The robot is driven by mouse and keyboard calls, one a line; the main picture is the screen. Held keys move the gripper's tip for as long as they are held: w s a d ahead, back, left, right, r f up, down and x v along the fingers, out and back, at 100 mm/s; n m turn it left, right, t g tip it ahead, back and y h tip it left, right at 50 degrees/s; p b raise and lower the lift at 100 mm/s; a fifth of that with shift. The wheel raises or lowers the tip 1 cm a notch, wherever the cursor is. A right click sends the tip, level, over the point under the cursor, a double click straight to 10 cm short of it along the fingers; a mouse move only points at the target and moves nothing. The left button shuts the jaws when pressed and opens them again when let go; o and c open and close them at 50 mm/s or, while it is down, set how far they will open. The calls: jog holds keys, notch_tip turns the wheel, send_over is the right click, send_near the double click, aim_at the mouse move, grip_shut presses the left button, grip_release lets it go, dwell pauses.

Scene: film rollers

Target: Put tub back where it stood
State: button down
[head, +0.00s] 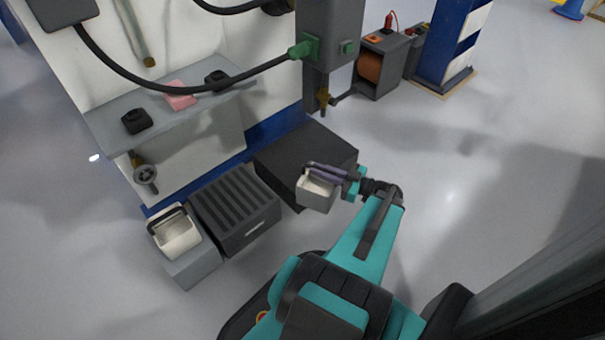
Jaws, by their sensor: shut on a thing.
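A small light grey, open-topped tub (315,196) is at my gripper (330,172), in the middle of the head view. The gripper's dark, purplish jaws reach left across the tub's top from my teal arm. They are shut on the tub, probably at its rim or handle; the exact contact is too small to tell. The tub looks roughly upright and shows in front of the right corner of a low black platform (290,150). I cannot tell its height above the platform or floor.
A cream container (176,238) with a dark handle stands on a grey block (190,268) at lower left. A dark slatted crate (250,234) sits beside it. A grey shelf (200,108) holds small black and pink items. A grey column (332,50) rises behind the platform. Floor at right is clear.

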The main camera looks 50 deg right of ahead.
jog(key=shift+w, duration=0.1)
dwell(0.3)
jog(key=shift+w+d+f, duration=0.15)
jog(key=shift+w+d, duration=0.05)
jog(key=shift+w, duration=0.35)
jog(key=w+d+f+b, duration=0.1)
jog(key=w+d+b, duration=0.4)
jog(key=w, duration=0.7)
jog(key=shift+w, duration=0.3)
jog(key=shift+w+d+f+b, duration=0.1)
jog(key=shift+w+f+b, duration=0.2)
jog(key=shift+f+b, duration=0.55)
jog(key=shift+w+d+f+b, duration=0.1)
jog(key=shift+w+f+b, duration=0.2)
jog(key=shift+f+b, duration=0.5)
jog(key=shift+f+p, duration=0.25)
jog(key=shift+p, duration=0.05)
